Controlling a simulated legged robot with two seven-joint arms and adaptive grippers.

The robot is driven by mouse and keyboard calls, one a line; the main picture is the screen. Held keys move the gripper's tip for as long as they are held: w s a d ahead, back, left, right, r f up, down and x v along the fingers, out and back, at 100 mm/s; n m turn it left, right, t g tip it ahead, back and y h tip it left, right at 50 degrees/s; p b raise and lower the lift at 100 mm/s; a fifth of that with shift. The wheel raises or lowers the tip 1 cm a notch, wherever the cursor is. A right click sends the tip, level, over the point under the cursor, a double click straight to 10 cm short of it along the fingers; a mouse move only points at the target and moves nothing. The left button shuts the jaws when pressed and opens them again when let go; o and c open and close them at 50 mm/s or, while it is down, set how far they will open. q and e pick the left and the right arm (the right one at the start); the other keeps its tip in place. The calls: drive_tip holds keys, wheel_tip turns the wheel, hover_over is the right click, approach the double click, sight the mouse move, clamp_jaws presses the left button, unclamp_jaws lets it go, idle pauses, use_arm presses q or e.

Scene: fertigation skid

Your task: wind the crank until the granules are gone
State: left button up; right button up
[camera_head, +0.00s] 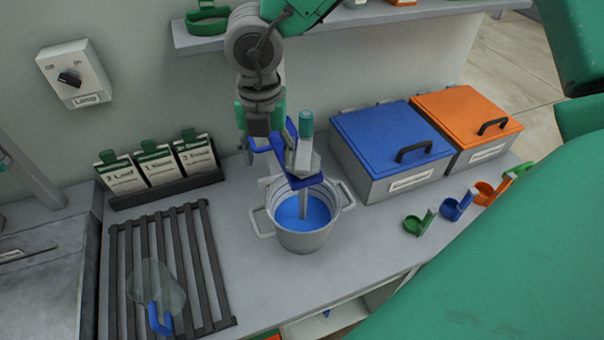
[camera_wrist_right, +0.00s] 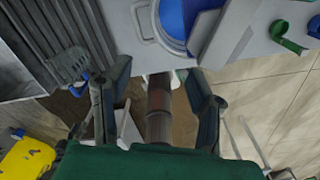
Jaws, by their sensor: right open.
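A grey metal pot (camera_head: 303,238) with two side handles stands on the counter, with blue contents inside. I cannot make out separate granules. A stirrer with a blue crank arm (camera_head: 300,181) and an upright green-topped grip (camera_head: 306,125) sits over the pot, its shaft reaching into the blue. My right gripper (camera_head: 262,140) points down just left of the crank grip, beside it. In the right wrist view its fingers (camera_wrist_right: 158,95) are spread wide. A grey cylinder shows between them there; I cannot tell what it is. The pot's rim (camera_wrist_right: 146,22) is at the top. My left gripper is out of view.
A blue-lidded box (camera_head: 380,130) and an orange-lidded box (camera_head: 465,112) stand right of the pot, with small coloured scoops (camera_head: 458,206) in front. A dark slatted rack (camera_head: 205,262) holds a clear blue-handled tool at left. Label cards (camera_head: 158,164) stand behind it.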

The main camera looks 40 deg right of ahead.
wheel_tip(320, 180, up, 5)
drive_tip(key=shift+r, duration=0.2)
idle(0.3)
drive_tip(key=shift+c, duration=0.4)
